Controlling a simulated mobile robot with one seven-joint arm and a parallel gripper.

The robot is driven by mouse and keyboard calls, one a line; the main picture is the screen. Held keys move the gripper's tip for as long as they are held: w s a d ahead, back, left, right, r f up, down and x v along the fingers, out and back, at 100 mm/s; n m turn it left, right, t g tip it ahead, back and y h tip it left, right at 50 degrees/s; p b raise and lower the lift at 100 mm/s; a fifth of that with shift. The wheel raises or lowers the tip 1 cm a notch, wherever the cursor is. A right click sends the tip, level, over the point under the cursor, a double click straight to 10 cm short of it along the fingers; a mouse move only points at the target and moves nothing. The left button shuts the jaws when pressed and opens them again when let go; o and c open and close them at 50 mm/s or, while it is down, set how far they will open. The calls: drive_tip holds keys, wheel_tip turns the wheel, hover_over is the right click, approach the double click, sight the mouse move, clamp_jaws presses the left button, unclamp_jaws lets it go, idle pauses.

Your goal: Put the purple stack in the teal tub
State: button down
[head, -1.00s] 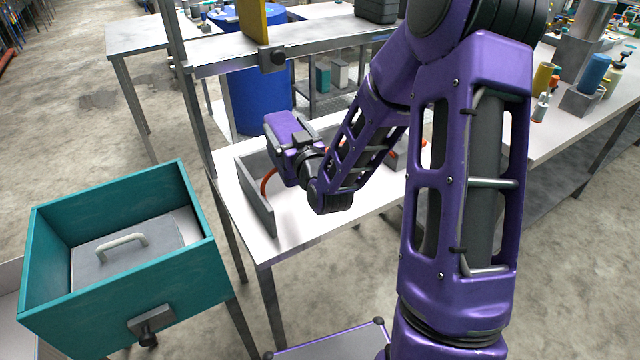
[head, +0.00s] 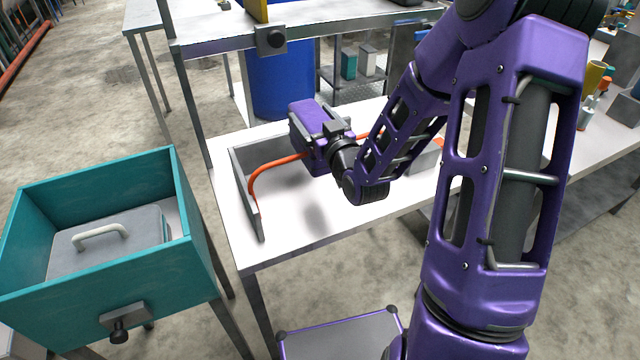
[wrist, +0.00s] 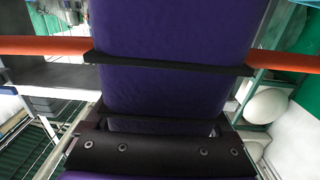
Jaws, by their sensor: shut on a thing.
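My gripper (head: 326,136) is at the end of my purple arm, above the white table in the head view. Its dark jaws are shut on the purple stack (head: 308,116), which is held in the air with a shadow on the table below. In the wrist view the purple stack (wrist: 175,85) fills the middle, with a dark bar across it; the jaw tips are hard to make out. The teal tub (head: 60,305) is an open box on legs at the lower left, apart from the gripper. A grey lidded box with a pale handle (head: 105,236) sits inside it.
An orange hose (head: 262,172) arches over the white table (head: 290,235) and passes behind the stack. A low grey panel (head: 246,190) stands at the table's left side. A grey rail (head: 310,37) crosses above. A blue drum (head: 280,90) stands behind.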

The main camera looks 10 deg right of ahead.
wheel_tip(320, 180, down, 10)
drive_tip(key=shift+b, duration=0.95)
drive_tip(key=shift+f, duration=0.2)
drive_tip(key=shift+c, duration=0.6)
unclamp_jaws()
drive_tip(key=shift+o, duration=0.6)
drive_tip(key=shift+r, duration=0.1)
